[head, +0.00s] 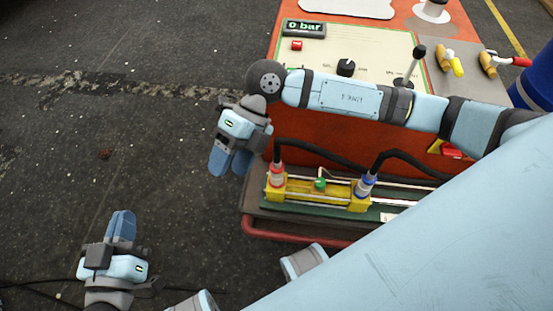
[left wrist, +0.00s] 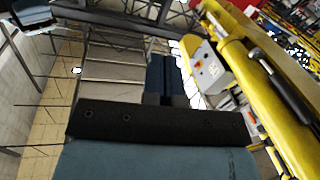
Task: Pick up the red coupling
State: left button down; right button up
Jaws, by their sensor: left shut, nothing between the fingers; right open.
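The red coupling (head: 277,175) stands upright on the left end of a yellow cylinder block (head: 318,190), with a black hose coming out of its top. A blue coupling (head: 365,185) stands on the block's right end. My right gripper (head: 231,164) is open and empty, pointing down, to the left of and a little above the red coupling in the head view, clearly apart from it. My left gripper (head: 122,216) is shut and empty over the floor at the lower left. Its shut fingers also show in the left wrist view (left wrist: 165,75).
An orange console with a cream panel (head: 390,50) stands behind the block, with a lever (head: 415,62) and a "0 bar" display (head: 304,28). My right arm crosses before it. A red rail (head: 300,235) edges the front. Floor at left is clear.

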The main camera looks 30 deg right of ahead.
jog(key=w+d+f+t+h+b, duration=0.2)
jog(key=w+d+f+h+b, duration=0.3)
jog(key=d, duration=0.3)
jog(key=m+t+h+b, duration=0.1)
jog(key=t+h+b, duration=0.1)
jog(key=h+b, duration=0.15)
send_over(277, 161)
jog(key=f, duration=0.9)
jog(key=shift+w+a, duration=0.15)
jog(key=shift+w, duration=0.05)
jog(key=shift+f, duration=0.5)
notch_tip(277, 161, down, 4)
jog(key=shift+s+f+b, duration=0.15)
jog(key=shift+f+b, duration=0.1)
jog(key=shift+b, duration=0.85)
jog(key=shift+f, duration=0.35)
pick_arm(q)
notch_tip(277, 161, down, 9)
jog(key=d+m+g+h, duration=0.1)
jog(key=g, duration=0.1)
jog(key=shift+s+d, duration=0.25)
jog(key=shift+s, duration=0.1)
pick_arm(e)
jog(key=shift+r, duration=0.1)
grip_shut()
